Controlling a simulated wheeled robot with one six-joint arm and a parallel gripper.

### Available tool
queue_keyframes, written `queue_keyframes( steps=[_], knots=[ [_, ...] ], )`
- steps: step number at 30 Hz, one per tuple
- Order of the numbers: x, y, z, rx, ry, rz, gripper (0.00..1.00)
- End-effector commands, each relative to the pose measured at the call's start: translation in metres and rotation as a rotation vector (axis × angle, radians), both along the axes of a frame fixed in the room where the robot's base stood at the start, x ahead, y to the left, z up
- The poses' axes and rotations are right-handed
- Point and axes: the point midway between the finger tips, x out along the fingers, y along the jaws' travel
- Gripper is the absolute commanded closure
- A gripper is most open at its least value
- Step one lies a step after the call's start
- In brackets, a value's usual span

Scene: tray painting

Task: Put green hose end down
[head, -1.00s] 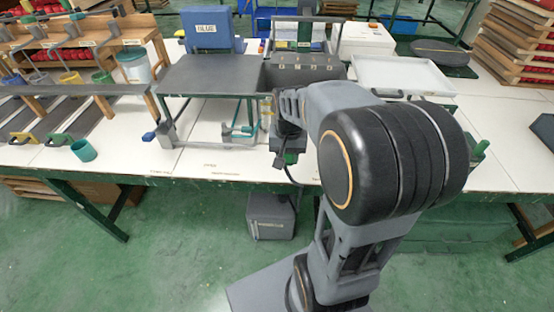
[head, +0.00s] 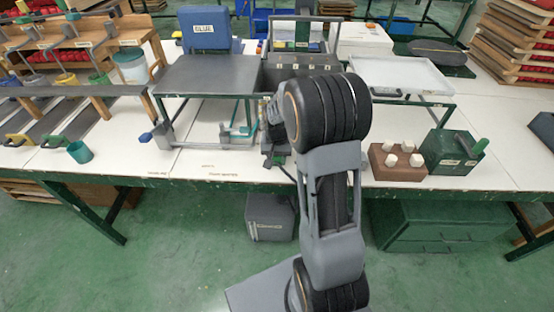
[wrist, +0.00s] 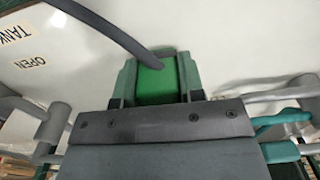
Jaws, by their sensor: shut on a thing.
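In the wrist view the green hose end (wrist: 154,86) is a bright green block with a dark hose (wrist: 115,28) running from its top to the upper left. My gripper (wrist: 157,72) has a dark green jaw on each side of it and is shut on it. White surface lies behind it; I cannot tell whether the hose end touches anything. In the head view my gripper (head: 274,156) is mostly hidden behind my arm, near the table's front edge. The hose end cannot be made out there.
A brown block (head: 397,172) with several white cubes and a green box (head: 450,152) stand at right. A grey panel (head: 208,76) and a pale tray (head: 400,74) are behind. Labels TANK and OPEN show in the wrist view.

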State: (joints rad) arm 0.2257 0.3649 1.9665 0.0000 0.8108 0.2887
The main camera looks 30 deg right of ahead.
Motion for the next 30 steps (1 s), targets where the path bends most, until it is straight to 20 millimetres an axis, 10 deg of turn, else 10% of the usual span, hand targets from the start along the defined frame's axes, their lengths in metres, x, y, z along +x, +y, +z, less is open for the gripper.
queue_keyframes(
  steps=[13,14,21,30],
  knots=[
    [-0.0001,0.0,-0.0091,0.0,0.0,0.0,0.89],
    [-0.0001,0.0,-0.0092,0.0,0.0,0.0,0.63],
    [-0.0002,0.0001,-0.0081,0.0,0.0,0.0,0.4],
    [0.0,0.0,-0.0046,0.0,-0.001,0.0,0.38]
  ],
)
